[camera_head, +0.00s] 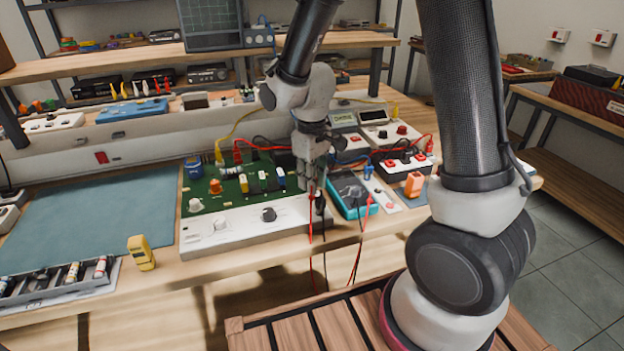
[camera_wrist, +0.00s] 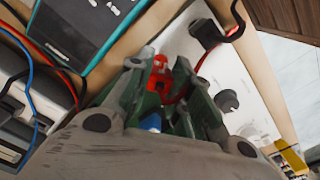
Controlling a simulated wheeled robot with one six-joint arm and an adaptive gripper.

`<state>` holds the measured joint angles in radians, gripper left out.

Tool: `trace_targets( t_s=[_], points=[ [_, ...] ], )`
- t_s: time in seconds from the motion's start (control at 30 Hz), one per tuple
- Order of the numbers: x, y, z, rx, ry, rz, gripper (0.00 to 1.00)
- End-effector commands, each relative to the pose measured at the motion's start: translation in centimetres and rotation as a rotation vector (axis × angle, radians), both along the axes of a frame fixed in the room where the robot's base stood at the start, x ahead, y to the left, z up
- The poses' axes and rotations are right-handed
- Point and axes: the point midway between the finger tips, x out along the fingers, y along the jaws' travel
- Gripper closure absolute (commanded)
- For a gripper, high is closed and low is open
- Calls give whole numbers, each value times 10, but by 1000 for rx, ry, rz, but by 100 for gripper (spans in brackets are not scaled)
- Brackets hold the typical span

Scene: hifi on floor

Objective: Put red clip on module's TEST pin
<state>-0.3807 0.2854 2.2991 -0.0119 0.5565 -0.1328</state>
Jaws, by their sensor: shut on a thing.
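My gripper (camera_head: 311,182) is shut on the red clip, above the right end of the module. In the wrist view the red clip (camera_wrist: 158,76) sits between the fingertips of my gripper (camera_wrist: 160,70), with a red lead running from it. I cannot pick out the TEST pin or tell whether the clip touches anything.
A blue-edged meter (camera_head: 352,193) lies right of the module; red and black leads hang over the bench's front edge. A black clip (camera_wrist: 208,33) is near my fingertips. A yellow device (camera_head: 141,252) stands left of the module. The blue-green mat (camera_head: 90,225) is clear.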

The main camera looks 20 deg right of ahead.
Motion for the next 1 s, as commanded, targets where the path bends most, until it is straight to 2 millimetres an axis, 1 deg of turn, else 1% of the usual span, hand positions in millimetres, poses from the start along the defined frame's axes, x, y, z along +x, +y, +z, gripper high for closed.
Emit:
trace_targets(
  t_s=[1.0],
  points=[
    [0, 0, -10, 0, 0, 0, 96]
  ],
)
